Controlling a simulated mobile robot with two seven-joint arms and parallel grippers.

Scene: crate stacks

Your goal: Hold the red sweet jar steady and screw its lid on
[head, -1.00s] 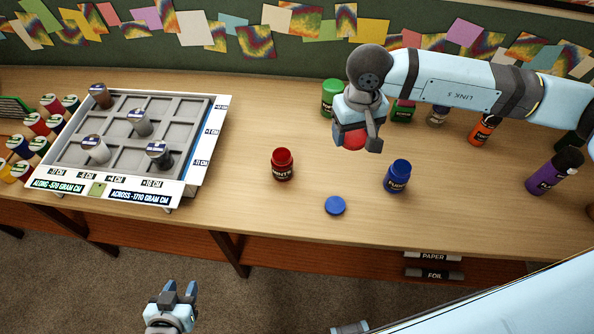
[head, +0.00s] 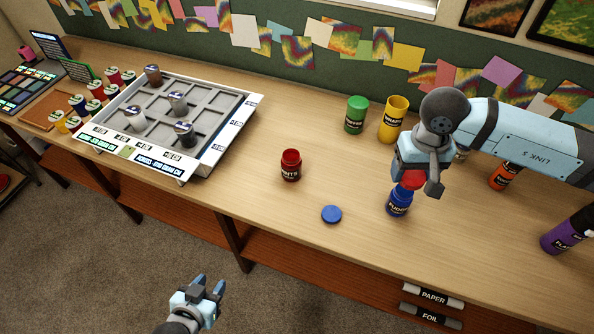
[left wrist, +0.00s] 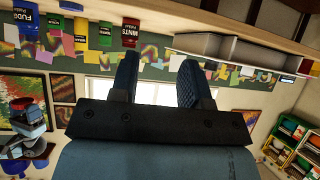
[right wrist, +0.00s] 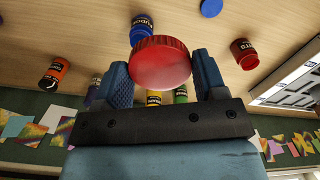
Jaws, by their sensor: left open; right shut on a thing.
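The red sweet jar (head: 291,166), labelled MINTS, stands upright and open on the table. It also shows in the left wrist view (left wrist: 130,35) and the right wrist view (right wrist: 243,52). My right gripper (head: 418,186) is shut on the red lid (right wrist: 161,62) and holds it above the table, right of the jar, in front of the blue jar in the head view. My left gripper (head: 213,287) is open and empty, in front of the table's front edge and well away from the jar.
A blue lid (head: 331,214) lies flat near the blue jar (head: 399,202). Green (head: 356,115) and yellow (head: 394,118) jars stand behind. Table around the red jar is clear.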

